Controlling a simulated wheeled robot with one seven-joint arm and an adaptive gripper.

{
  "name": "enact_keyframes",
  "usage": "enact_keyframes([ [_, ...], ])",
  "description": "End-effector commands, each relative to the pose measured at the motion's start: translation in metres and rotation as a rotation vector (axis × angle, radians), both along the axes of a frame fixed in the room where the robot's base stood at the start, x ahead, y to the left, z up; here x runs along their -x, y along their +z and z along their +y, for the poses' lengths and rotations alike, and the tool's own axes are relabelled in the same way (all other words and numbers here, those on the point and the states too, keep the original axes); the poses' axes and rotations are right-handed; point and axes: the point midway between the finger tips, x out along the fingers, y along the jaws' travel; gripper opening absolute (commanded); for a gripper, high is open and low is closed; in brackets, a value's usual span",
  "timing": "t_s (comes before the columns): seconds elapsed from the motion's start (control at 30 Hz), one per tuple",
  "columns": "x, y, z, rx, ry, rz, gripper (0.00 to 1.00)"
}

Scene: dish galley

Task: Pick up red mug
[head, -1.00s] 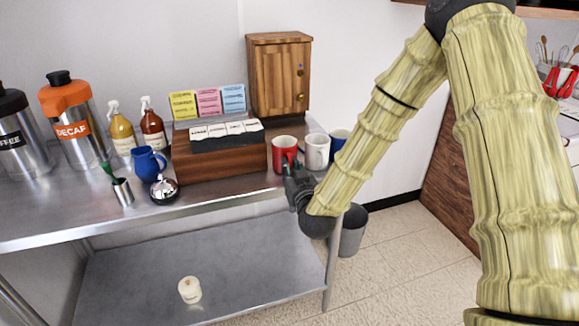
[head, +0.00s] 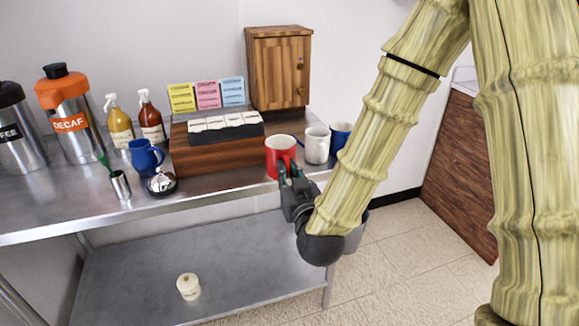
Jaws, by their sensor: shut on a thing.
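The red mug (head: 280,156) has a white inside and is at the front right of the steel counter, right of the wooden tea box. It is upright. My gripper (head: 289,172) is at the mug's near right side, shut on it. The fingers and the arm hide part of that side. I cannot tell whether the mug's base is clear of the counter.
A white mug (head: 316,146) and a dark blue mug (head: 340,134) stand close on the right. The wooden tea box (head: 212,154) is close on the left. A wooden cabinet (head: 278,68) stands behind. A candle (head: 188,287) sits on the lower shelf (head: 240,262).

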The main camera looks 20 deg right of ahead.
Motion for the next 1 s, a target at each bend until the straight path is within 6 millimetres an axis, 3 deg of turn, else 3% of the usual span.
enact_keyframes([
  [0.07, 0.010, 0.003, 0.004, 0.001, 0.001, 0.000, 0.00],
  [1.0, 0.029, 0.006, 0.011, 0.000, 0.000, 0.000, 0.00],
])
